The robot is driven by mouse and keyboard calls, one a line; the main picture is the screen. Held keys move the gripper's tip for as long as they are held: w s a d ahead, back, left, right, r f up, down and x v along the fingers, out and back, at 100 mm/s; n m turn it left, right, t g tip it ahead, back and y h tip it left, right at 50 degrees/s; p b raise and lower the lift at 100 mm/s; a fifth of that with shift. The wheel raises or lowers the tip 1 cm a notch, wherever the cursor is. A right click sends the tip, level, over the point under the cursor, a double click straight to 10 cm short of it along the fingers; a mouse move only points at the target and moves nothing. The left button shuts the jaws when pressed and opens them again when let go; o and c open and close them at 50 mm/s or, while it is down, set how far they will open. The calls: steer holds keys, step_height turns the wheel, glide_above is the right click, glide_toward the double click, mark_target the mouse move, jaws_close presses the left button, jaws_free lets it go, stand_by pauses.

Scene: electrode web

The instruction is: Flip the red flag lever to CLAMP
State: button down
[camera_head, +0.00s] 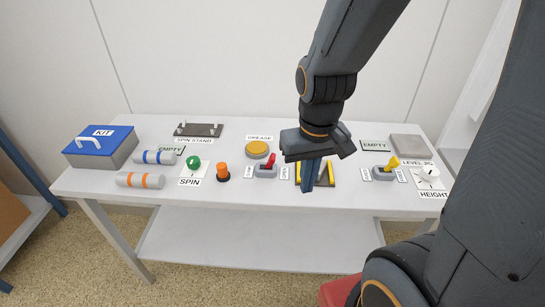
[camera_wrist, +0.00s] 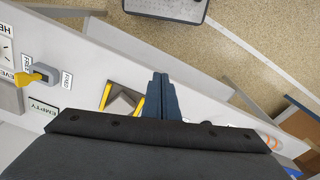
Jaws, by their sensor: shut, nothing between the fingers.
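The red flag lever (camera_head: 270,160) stands on a small grey base (camera_head: 265,173) near the middle of the table in the head view. Its handle seems to lean to the right. A small white label sits on each side of the base, too small to read. My gripper (camera_head: 307,190) points down to the right of the lever, apart from it, in front of a dark block with yellow edges. Its fingers are shut together and empty. They also show closed in the wrist view (camera_wrist: 161,76), where the red lever is not visible, with my gripper's body covering much of the lower picture.
The yellow-edged block (camera_head: 326,175) is right beside my fingers. A round GREASE tin (camera_head: 257,149) stands behind the lever, an orange knob (camera_head: 223,172) to its left. A yellow lever (camera_head: 388,164) is further right. The table's front strip (camera_head: 260,203) is clear.

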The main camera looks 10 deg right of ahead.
mark_target(270, 164)
steer(key=shift+d, duration=0.1)
steer(key=w+d+m+y, duration=0.3)
steer(key=w+m, duration=0.4)
steer(key=m, duration=0.4)
steer(key=w+d+m+t+y, duration=0.1)
steer(key=w+d+m+y, duration=0.3)
steer(key=m, duration=0.6)
steer(key=w+d, duration=0.2)
steer(key=w, duration=0.1)
steer(key=shift+w+d+f+m+t, duration=0.2)
steer(key=shift+w+d+m+t, duration=0.1)
steer(key=shift+m, duration=0.1)
steer(key=shift+s, duration=0.1)
steer(key=p+x, duration=0.1)
steer(key=x, duration=0.9)
steer(key=shift+a+f, duration=0.1)
steer(key=shift+a, duration=0.15)
steer(key=shift+w+a+r+p, duration=0.25)
steer(key=shift+a+r+p, duration=0.5)
steer(key=shift+a, duration=0.25)
steer(key=shift+w+a+r, duration=0.2)
steer(key=shift+w+a, duration=0.1)
steer(key=shift+a, duration=0.3)
steer(key=shift+r+p, duration=0.15)
steer(key=shift+p, duration=0.25)
